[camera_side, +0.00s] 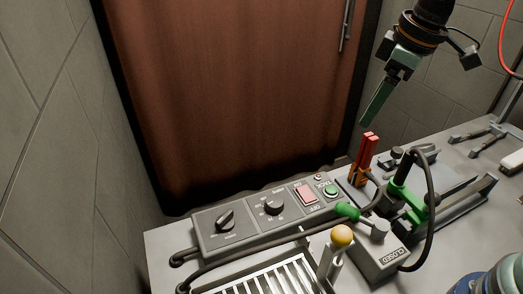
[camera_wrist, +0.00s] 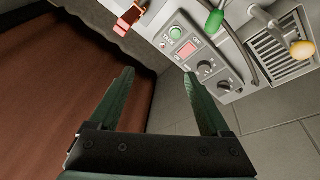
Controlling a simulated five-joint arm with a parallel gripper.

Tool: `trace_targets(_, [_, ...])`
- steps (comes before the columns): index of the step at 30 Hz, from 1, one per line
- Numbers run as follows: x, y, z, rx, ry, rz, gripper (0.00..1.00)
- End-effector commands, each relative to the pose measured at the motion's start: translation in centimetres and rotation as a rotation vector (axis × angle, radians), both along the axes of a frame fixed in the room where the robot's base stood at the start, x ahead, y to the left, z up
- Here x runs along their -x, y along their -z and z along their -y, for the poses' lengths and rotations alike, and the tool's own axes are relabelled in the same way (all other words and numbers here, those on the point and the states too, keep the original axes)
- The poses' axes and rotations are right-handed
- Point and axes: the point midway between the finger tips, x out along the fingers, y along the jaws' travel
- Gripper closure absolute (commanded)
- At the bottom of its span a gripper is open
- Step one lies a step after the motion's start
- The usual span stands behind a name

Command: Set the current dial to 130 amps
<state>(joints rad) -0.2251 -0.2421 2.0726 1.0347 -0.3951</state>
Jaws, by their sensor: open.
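A grey control panel (camera_side: 250,222) lies along the bench's back left edge; it also shows in the wrist view (camera_wrist: 212,52). It carries two black knobs, a left knob (camera_side: 226,219) and a right knob (camera_side: 273,206). Both also show in the wrist view, one nearer the red switch (camera_wrist: 205,68) and one farther from it (camera_wrist: 224,86). The labels are too small to read, so I cannot tell which is the current dial or its setting. My gripper (camera_side: 371,118) is above and behind the bench, right of the panel, touching nothing. In the wrist view its fingers (camera_wrist: 160,75) are apart and empty.
The panel also has a red switch (camera_side: 306,194) and green button (camera_side: 330,190). Red-orange clamps (camera_side: 365,155), a green-handled tool (camera_side: 408,195) and a looping cable (camera_side: 431,205) stand right of it. A yellow-knobbed lever (camera_side: 341,236) and slotted grille (camera_side: 270,279) lie in front.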

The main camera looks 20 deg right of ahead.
Motion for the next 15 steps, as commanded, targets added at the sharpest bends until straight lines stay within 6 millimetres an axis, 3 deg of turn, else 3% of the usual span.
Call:
trace_targets(6, [-3.1,2.3,-6.4,0.085,-0.36,-0.114,0.19])
trace_targets(15, [-4.7,7.0,-14.5,0.167,-0.792,-0.236,0.19])
